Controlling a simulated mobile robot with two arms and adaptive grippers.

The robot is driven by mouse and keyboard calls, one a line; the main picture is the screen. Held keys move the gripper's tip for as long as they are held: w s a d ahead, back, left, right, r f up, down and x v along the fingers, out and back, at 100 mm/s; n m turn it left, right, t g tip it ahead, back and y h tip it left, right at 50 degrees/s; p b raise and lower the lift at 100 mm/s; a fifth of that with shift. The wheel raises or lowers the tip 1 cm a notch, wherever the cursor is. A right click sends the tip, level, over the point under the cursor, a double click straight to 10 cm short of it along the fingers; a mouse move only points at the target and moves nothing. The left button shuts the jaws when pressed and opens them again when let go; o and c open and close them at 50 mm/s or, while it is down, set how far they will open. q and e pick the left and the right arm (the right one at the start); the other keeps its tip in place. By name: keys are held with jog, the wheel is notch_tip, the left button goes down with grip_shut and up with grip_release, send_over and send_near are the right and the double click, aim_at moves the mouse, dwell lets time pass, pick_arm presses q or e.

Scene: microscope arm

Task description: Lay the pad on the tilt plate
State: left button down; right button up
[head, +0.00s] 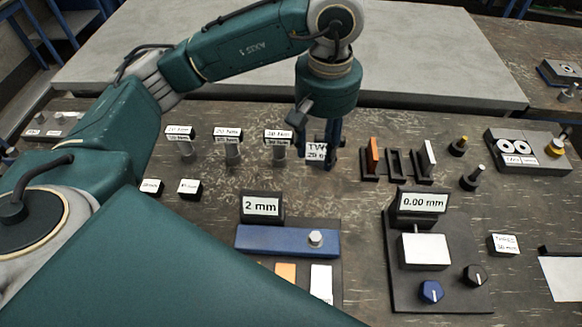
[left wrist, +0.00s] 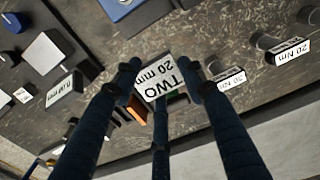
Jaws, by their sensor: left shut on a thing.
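My left gripper (head: 318,150) is over the back middle of the bench, its fingers pointing down. It is shut on a small dark block with a white face (head: 314,152) reading "TWO 20 mm". In the left wrist view that labelled block (left wrist: 162,80) sits between the fingertips, partly covered by them. I cannot tell whether this block is the pad. A light square plate (head: 426,248), which looks like the tilt plate, is bare on a dark stand with a "0.00 mm" display and two knobs. My right gripper is not in view.
Black slotted holders (head: 397,163) stand right of the gripper, with an orange piece (head: 373,155) and a white piece (head: 430,155). Several "Nm" labelled posts (head: 228,145) stand to its left. A blue bar (head: 287,241) lies by a "2 mm" display. A "THREE" block (head: 503,243) stands at the right.

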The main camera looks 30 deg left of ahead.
pick_arm(q)
notch_tip(320, 180, down, 7)
jog(key=p, duration=0.3)
send_over(313, 204)
notch_tip(313, 204, down, 6)
jog(key=shift+f, duration=1.15)
notch_tip(313, 204, down, 3)
jog(key=shift+f+p, duration=0.1)
jog(key=shift+p, duration=0.25)
jog(key=shift+f, duration=0.2)
jog(key=c, duration=1.3)
grip_release()
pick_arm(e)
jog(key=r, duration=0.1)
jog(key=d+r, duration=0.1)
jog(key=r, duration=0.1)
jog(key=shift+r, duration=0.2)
